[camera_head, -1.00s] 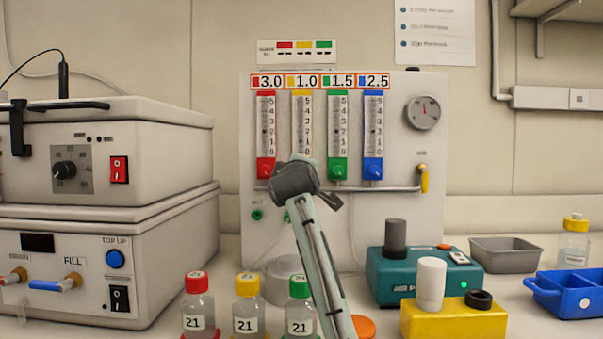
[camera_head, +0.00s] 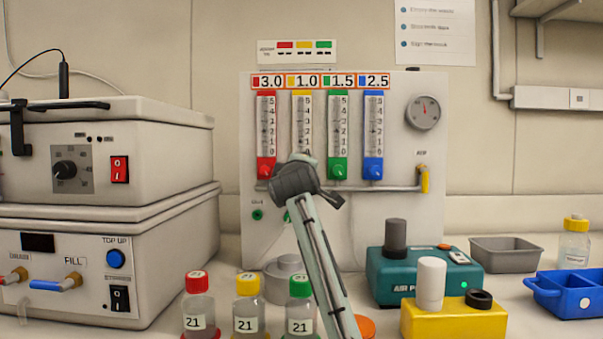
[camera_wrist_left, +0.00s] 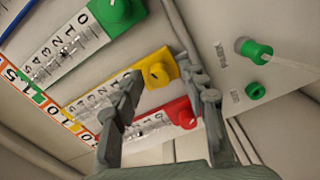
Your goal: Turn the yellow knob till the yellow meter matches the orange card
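The yellow meter (camera_head: 301,122) stands second from left on the white panel; it also shows in the wrist view (camera_wrist_left: 96,99). Its float level is too small to read. The orange-bordered card above it reads 1.0 (camera_head: 303,82). The yellow knob (camera_wrist_left: 157,75) is at the meter's base in the wrist view; in the head view my gripper hides it. My left gripper (camera_head: 305,160) is at the knob. In the wrist view its fingers (camera_wrist_left: 161,69) are apart, one on each side of the knob, with no clear contact. My right gripper is not in view.
The red knob (camera_head: 265,170) and green knob (camera_head: 338,171) sit close on either side. A metal pipe (camera_head: 400,188) runs below the meters. Capped bottles (camera_head: 247,308), a teal pump (camera_head: 400,278) and a yellow block (camera_head: 460,322) stand in front.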

